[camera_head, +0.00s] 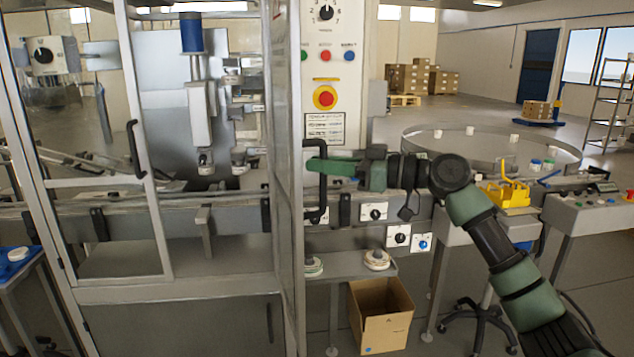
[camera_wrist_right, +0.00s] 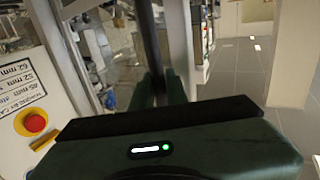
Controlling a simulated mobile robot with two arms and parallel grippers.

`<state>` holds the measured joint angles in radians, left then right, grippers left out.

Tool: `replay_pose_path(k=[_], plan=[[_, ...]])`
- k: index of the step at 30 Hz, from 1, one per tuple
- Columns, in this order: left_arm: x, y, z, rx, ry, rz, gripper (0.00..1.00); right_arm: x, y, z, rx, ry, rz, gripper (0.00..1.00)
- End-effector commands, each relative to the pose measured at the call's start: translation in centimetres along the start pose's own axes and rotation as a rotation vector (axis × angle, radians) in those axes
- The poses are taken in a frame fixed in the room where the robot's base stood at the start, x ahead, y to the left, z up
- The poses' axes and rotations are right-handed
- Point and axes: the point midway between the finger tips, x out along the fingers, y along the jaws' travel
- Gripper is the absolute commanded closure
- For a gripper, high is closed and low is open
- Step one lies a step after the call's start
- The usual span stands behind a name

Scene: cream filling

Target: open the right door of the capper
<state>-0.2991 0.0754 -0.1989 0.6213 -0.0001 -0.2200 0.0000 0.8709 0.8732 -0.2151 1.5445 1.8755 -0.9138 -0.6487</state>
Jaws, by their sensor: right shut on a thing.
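The capper fills the left and middle of the head view. Its right door (camera_head: 287,120) is a narrow metal-framed panel seen nearly edge-on, standing out toward me, with a black vertical handle (camera_head: 320,180). My right gripper (camera_head: 318,165) is at this handle, its green fingers shut around the bar. In the right wrist view the fingers (camera_wrist_right: 160,88) close on the dark handle bar (camera_wrist_right: 151,45). The left door (camera_head: 90,130) has its own black handle (camera_head: 135,148). My left gripper is not in view.
A control panel (camera_head: 326,70) with a red emergency button stands behind the right door. A cardboard box (camera_head: 381,315) sits on the floor below. A round table (camera_head: 480,140) and a yellow caddy (camera_head: 507,195) are at the right. The floor behind is open.

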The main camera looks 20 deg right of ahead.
Motion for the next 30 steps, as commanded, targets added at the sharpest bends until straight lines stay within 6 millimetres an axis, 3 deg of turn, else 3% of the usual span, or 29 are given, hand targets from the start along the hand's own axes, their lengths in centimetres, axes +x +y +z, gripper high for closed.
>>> replay_pose_path(k=[6,21,22,23,30], plan=[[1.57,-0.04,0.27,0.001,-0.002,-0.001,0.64,-0.47,0.75,0.05,0.003,0.004,-0.043,1.0],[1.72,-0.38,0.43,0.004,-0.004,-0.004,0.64,-0.63,0.98,-0.15,0.004,0.002,-0.057,1.0],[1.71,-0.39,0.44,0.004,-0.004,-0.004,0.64,-0.63,0.98,-0.16,0.004,0.003,-0.057,0.83],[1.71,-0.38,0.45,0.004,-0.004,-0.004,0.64,-0.63,0.98,-0.16,0.003,0.003,-0.056,0.77],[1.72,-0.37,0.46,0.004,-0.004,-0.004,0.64,-0.62,0.96,-0.09,0.002,0.001,-0.057,0.77]])
